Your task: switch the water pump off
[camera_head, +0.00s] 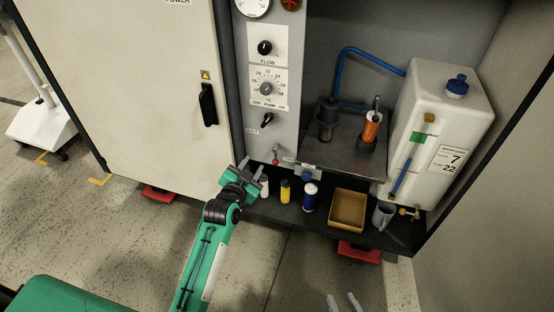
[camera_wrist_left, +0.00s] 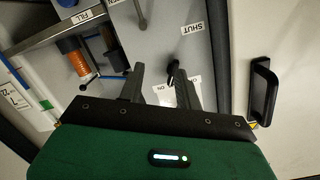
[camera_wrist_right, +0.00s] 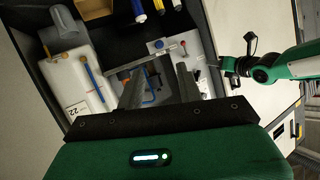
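The pump switch (camera_head: 267,119) is a small black knob on the grey panel, just below a label reading OFF, PUMP and ON. The left wrist view shows a black knob (camera_wrist_left: 172,72) between the lines of my left fingers, near the SHUT and ON labels. My left gripper (camera_head: 243,172) is below the switch, in front of the panel's lower edge, apart from the switch. Its two fingers (camera_wrist_left: 160,80) are spread and empty. My right gripper (camera_head: 344,301) is at the bottom edge of the head view; its fingers (camera_wrist_right: 158,78) are spread and empty.
Above the switch are a numbered dial (camera_head: 267,88) and the FLOW knob (camera_head: 264,48). A red-tipped lever (camera_head: 276,149) sits below. Bottles (camera_head: 310,196), a yellow bin (camera_head: 347,210) and a white tank (camera_head: 436,125) are to the right; a door handle (camera_head: 208,104) is left.

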